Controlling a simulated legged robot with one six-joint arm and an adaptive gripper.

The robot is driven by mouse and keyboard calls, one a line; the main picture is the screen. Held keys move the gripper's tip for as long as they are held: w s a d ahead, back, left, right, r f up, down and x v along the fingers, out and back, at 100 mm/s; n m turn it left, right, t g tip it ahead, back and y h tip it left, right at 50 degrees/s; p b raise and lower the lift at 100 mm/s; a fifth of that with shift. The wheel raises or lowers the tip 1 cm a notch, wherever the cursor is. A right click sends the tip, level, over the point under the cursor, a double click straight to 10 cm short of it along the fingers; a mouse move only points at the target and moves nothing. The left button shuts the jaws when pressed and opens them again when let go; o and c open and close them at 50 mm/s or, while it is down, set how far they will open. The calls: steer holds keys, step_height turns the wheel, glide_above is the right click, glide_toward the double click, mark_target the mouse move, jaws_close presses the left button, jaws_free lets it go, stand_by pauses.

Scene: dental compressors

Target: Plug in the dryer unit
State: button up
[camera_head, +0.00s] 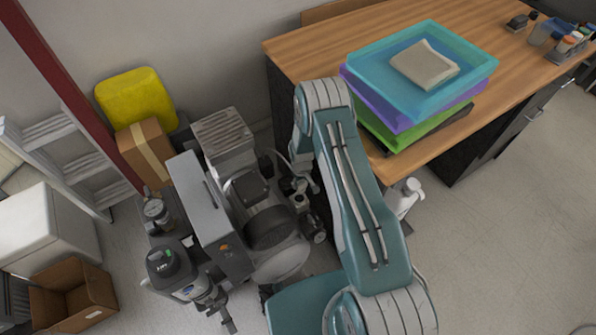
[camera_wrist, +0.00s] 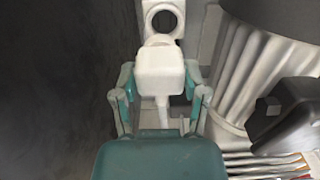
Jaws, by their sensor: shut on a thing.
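In the wrist view, my gripper (camera_wrist: 160,80) has its two teal fingers closed on both sides of a white plug (camera_wrist: 160,65). A pale cord or stem runs from the plug back toward my palm. Just beyond the plug is a round white socket-like ring (camera_wrist: 163,16) with a dark centre. The plug overlaps its lower edge in the picture, so I cannot tell whether they touch. In the head view, the compressor and dryer equipment (camera_head: 210,215) stands on the floor left of my arm. My gripper is mostly hidden there, and I cannot pick out the plug.
A wooden desk (camera_head: 300,55) with stacked trays (camera_head: 365,55) stands at the right. A white bottle (camera_head: 403,198) is on the floor beside it. A cardboard box (camera_head: 146,150) and yellow container (camera_head: 136,96) are behind the equipment. A ribbed pale cylinder (camera_wrist: 255,75) is close at right in the wrist view.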

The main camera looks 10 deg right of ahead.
steer(key=shift+s+a+f, duration=0.1)
steer(key=shift+a+f, duration=0.25)
steer(key=shift+f, duration=0.3)
steer(key=shift+a+f, duration=0.3)
steer(key=shift+f, duration=0.75)
steer(key=shift+d+f, duration=0.25)
steer(key=shift+f, duration=0.25)
steer(key=shift+d+f, duration=0.25)
steer(key=shift+f, duration=0.2)
steer(key=shift+a, duration=0.35)
steer(key=shift+d, duration=0.1)
steer(key=shift+d, duration=0.3)
steer(key=shift+a, duration=0.25)
steer(key=shift+f, duration=0.15)
